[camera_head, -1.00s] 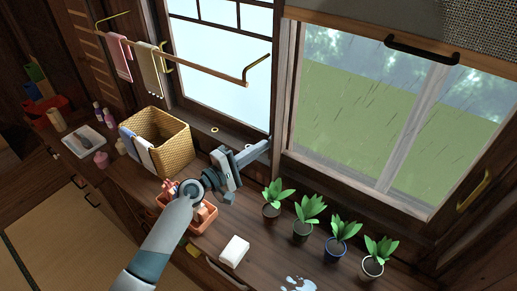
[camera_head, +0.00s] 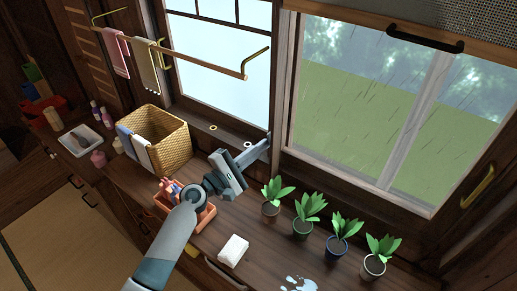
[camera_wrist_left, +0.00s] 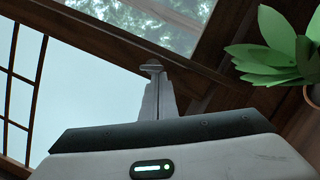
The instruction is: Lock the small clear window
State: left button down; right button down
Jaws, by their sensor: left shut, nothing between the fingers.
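The pale, light-blue window (camera_head: 219,75) with dark bars is at the upper left in the head view. The clear window (camera_head: 360,110), showing rain and green outside, is to its right; I cannot tell which one the task names. My left gripper (camera_head: 266,146) is shut and empty, its fingertips at the lower dark frame between the two windows. In the left wrist view the shut fingers (camera_wrist_left: 157,96) point at the frame, with a small pale knob-like part (camera_wrist_left: 151,67) at their tips. I cannot tell whether they touch it. My right gripper is not in view.
Several potted plants (camera_head: 303,228) stand on the counter right of my left arm. A wicker basket (camera_head: 170,148), an orange tray (camera_head: 205,217) and a white block (camera_head: 233,250) are near the arm. A towel rail (camera_head: 190,58) hangs above.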

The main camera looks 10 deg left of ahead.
pick_arm(q)
jog(key=n, duration=0.2)
jog(key=d+n+t, duration=0.1)
jog(key=n, duration=0.2)
jog(key=n+t+y, duration=0.1)
jog(key=n, duration=0.2)
jog(key=shift+s+d+f, duration=0.2)
jog(key=shift+s+f, duration=0.1)
jog(key=shift+s, duration=0.05)
jog(key=shift+d+n, duration=0.1)
jog(key=shift+n, duration=0.3)
jog(key=shift+f+b, duration=0.1)
jog(key=shift+b, duration=0.25)
